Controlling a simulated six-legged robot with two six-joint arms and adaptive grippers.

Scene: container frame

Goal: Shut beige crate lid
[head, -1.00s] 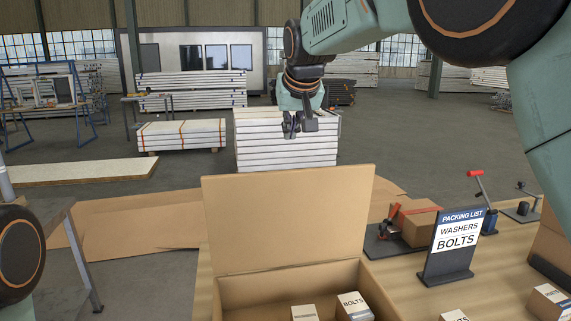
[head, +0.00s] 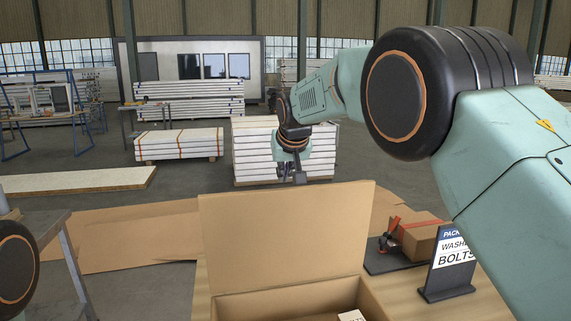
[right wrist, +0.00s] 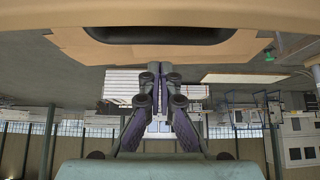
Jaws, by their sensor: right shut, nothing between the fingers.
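The beige crate (head: 235,306) stands on the table at the bottom centre of the head view, and its lower part is cut off. Its lid (head: 285,240) is open and stands nearly upright at the far side. My right gripper (head: 290,174) is shut and empty, just above the lid's top edge in the picture and seemingly beyond it. In the right wrist view its fingers (right wrist: 160,72) are together, with nothing between them. My left gripper is out of view; only part of my left arm shows at the left edge.
A small box (head: 351,316) shows inside the crate. A packing list sign (head: 450,262) and a brown carton (head: 418,238) stand on the table to the right. Flat cardboard (head: 130,232) lies beyond the table. Stacked white panels (head: 255,160) stand farther back.

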